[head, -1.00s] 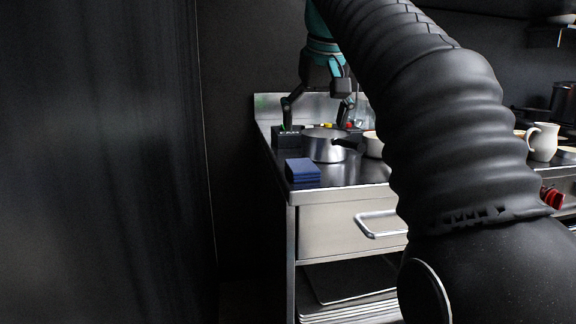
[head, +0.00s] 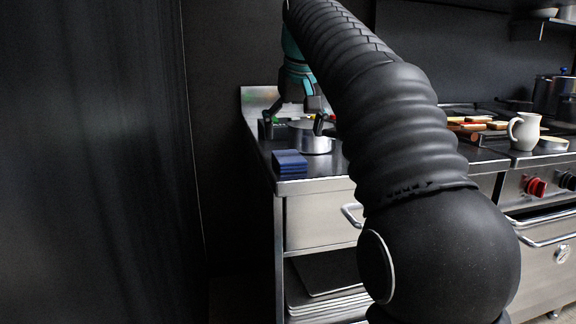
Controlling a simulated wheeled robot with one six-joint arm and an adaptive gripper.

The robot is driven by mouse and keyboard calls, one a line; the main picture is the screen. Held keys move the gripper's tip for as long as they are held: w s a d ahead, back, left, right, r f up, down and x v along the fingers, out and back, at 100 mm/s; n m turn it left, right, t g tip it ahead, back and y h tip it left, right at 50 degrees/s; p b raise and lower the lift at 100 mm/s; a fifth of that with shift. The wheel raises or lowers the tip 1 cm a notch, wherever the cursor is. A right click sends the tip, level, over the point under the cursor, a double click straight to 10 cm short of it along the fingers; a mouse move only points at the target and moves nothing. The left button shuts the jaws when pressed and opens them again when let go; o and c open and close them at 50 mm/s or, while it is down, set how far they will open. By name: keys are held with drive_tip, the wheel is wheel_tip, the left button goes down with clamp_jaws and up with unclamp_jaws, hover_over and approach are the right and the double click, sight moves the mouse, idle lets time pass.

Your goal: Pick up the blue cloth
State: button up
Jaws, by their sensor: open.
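The blue cloth (head: 290,163) is a folded, layered square near the front left corner of the steel counter (head: 318,185). It lies in front of a metal pot (head: 306,139), with a small gap between them. My gripper (head: 292,116) is open, above and behind the cloth, over the back of the counter near the pot. It is clear of the cloth.
A dark block (head: 268,129) stands at the counter's back left. To the right are a stove (head: 540,185) with red knobs and a cream jug (head: 525,131). Trays (head: 325,290) lie on the shelf below the drawer. A dark wall (head: 90,160) fills the left.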

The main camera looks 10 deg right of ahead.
sight(289, 156)
drive_tip(key=shift+a+b+x, duration=0.15)
drive_tip(key=shift+b+x, duration=0.25)
drive_tip(key=shift+x, duration=1.05)
drive_tip(key=shift+a+b+x, duration=0.1)
drive_tip(key=shift+b+x, duration=0.25)
drive_tip(key=shift+x, duration=1.05)
drive_tip(key=shift+s+f, duration=0.1)
drive_tip(key=shift+f, duration=0.2)
drive_tip(key=c, duration=1.2)
